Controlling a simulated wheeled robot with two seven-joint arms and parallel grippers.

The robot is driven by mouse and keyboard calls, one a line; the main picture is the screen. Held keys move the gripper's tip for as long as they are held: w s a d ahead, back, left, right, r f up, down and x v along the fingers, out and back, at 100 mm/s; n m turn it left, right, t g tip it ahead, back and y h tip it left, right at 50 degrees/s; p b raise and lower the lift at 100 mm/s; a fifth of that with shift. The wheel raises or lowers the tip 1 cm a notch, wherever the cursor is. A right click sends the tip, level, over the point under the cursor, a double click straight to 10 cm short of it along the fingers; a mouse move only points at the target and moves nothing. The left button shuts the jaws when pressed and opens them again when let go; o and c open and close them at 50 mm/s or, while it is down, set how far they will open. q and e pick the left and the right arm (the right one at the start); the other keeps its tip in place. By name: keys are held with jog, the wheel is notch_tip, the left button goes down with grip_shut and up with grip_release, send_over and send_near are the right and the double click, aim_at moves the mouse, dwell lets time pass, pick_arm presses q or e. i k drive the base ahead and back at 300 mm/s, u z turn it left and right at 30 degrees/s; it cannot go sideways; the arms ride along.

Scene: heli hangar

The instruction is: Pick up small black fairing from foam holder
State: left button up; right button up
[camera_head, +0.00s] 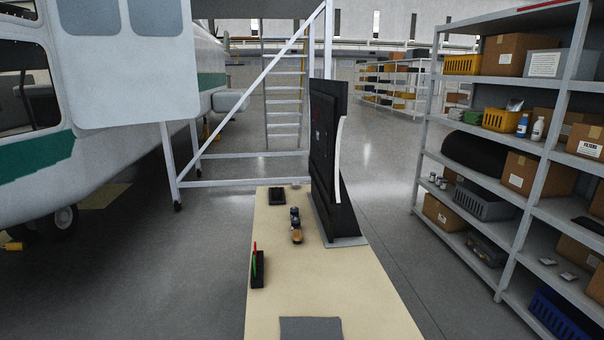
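A tall black panel (324,150) with a pale edge on its right side stands upright on the right side of a table; it may be the fairing. Its foot sits in a dark wedge-shaped base (336,219), possibly the foam holder, with a flat grey plate (346,241) at its near end. I cannot tell foam from other material here. Neither of my grippers is in view, and nothing touches the panel.
The pale table (290,289) carries a small black tray (278,195), small dark items (295,217), a black holder with red and green tools (257,268) and a grey mat (311,329). A helicopter (100,110) stands left, loaded shelves (520,140) right. Floor is clear between table and shelves.

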aim_at(277, 191)
jog(key=k, duration=1)
jog(key=u, duration=1.25)
jog(key=i, duration=6.5)
jog(key=z, duration=1.4)
